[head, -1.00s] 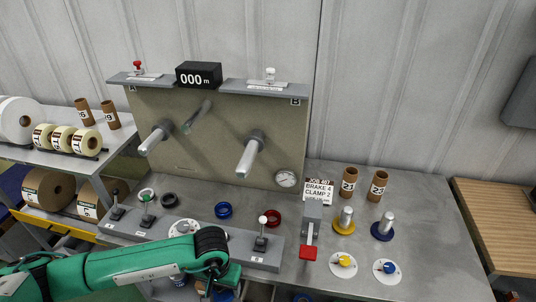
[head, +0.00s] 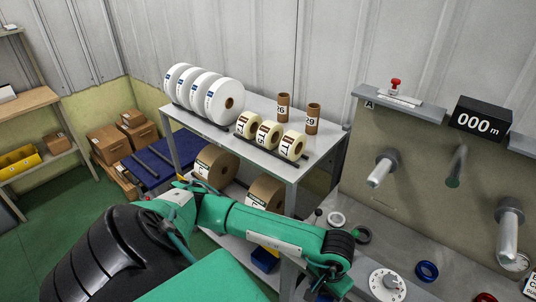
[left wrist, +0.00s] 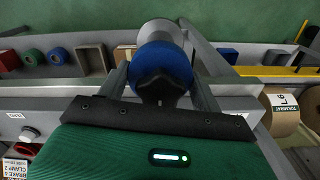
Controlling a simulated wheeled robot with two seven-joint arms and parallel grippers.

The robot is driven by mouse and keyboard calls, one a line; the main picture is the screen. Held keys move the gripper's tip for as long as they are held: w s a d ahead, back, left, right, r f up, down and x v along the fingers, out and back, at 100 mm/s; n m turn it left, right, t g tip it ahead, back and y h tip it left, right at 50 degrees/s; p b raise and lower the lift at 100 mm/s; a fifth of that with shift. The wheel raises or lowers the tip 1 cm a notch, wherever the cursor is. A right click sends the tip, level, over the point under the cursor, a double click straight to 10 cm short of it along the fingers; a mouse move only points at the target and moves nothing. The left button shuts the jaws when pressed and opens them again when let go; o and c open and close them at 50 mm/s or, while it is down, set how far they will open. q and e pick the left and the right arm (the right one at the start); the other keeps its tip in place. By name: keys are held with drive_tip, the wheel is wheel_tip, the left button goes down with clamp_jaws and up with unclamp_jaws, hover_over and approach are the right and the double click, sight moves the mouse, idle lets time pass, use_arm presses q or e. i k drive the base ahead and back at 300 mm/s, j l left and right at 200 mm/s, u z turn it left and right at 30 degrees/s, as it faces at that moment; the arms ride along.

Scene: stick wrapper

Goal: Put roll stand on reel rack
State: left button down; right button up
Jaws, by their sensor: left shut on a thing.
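In the left wrist view my left gripper (left wrist: 163,78) is shut on a blue round piece with a pale grey cylindrical part beyond it, which looks like the roll stand (left wrist: 163,62). In the head view the green left arm reaches right and its hand (head: 325,275) hangs low by the front of the machine bench; its fingers and load are hidden there. The reel rack (head: 262,103) stands left of the bench, with white reels, cream rolls and two brown cores on its top shelf. The right gripper is not in view.
Brown rolls (head: 264,193) lie on the rack's lower shelf. The bench panel has protruding spindles (head: 383,168), and a dial (head: 385,284) and coloured rings (head: 427,271) are on the bench. Boxes (head: 107,143) and a wooden table are farther left. Green floor (head: 60,215) is open at left.

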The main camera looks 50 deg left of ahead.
sight(256, 105)
drive_tip(key=k+j+z, duration=0.1)
drive_tip(key=j, duration=0.4)
drive_tip(key=k+j, duration=0.1)
drive_tip(key=j, duration=0.4)
drive_tip(key=k+j+z, duration=0.15)
drive_tip(key=j, duration=0.35)
drive_tip(key=j+z, duration=0.1)
drive_tip(key=j, duration=0.4)
drive_tip(key=k+j+z, duration=0.1)
drive_tip(key=j, duration=0.4)
drive_tip(key=k+j, duration=0.3)
drive_tip(key=j, duration=0.15)
drive_tip(key=k+j+z, duration=0.15)
drive_tip(key=j, duration=0.35)
drive_tip(key=k+j+z, duration=0.1)
drive_tip(key=j, duration=0.35)
drive_tip(key=k, duration=0.1)
